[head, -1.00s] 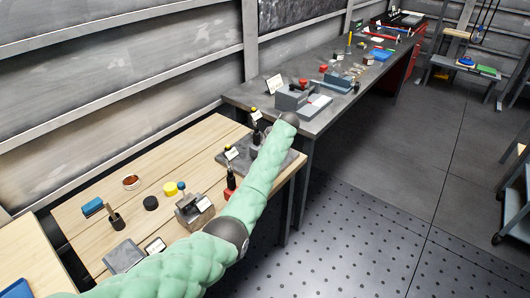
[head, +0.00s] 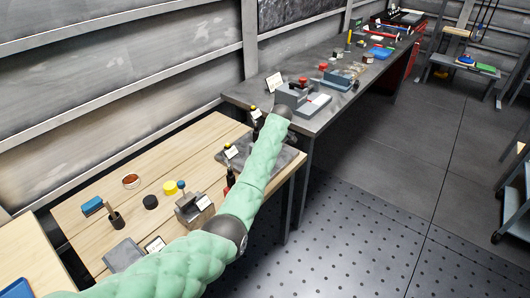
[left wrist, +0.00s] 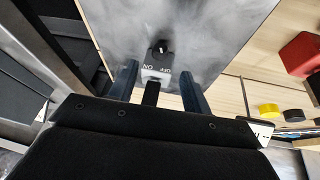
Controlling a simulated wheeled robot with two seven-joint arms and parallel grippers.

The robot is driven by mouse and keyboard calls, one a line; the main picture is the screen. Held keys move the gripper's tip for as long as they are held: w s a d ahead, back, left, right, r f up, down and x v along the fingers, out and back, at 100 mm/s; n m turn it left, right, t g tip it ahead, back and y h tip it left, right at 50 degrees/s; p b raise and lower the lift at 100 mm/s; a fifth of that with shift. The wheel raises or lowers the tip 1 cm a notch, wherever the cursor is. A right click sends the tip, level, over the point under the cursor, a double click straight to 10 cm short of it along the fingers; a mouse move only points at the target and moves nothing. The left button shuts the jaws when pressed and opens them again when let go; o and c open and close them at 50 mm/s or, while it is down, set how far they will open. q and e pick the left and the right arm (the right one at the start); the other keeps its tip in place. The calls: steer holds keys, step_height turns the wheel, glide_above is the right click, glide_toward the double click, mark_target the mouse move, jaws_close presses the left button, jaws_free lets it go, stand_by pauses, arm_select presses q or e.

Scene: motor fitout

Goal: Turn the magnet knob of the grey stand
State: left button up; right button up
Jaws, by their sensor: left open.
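In the left wrist view my left gripper (left wrist: 158,76) is open, with one dark blue finger on each side of a grey block marked ON and OFF (left wrist: 158,73). A small black knob (left wrist: 160,47) shows on the block, just beyond the fingertips. I cannot tell whether the fingers touch the block. A grey metal plate (left wrist: 205,35) lies beneath. In the head view my green-sleeved left arm reaches over the grey plate (head: 286,164) on the wooden table. The arm hides the gripper and part of the stands there. My right gripper is not in view.
Left on the wooden table (head: 135,205) are a yellow disc (head: 169,187), a black disc (head: 150,202), a blue block (head: 92,206) and a metal block (head: 193,211). A grey workbench (head: 318,118) with several tools stands behind. Perforated floor (head: 350,235) lies open at right.

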arm_select(q)
steer(key=shift+n, duration=0.8)
steer(key=p+x, duration=0.2)
steer(key=x, duration=0.4)
steer(key=shift+x, duration=0.9)
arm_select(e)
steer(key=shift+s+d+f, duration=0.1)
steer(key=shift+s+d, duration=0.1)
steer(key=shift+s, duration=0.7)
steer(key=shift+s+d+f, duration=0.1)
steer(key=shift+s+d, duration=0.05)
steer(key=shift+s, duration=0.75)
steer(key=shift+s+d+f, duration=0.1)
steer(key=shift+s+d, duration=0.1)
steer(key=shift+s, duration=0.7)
arm_select(q)
steer(key=shift+c, duration=0.4)
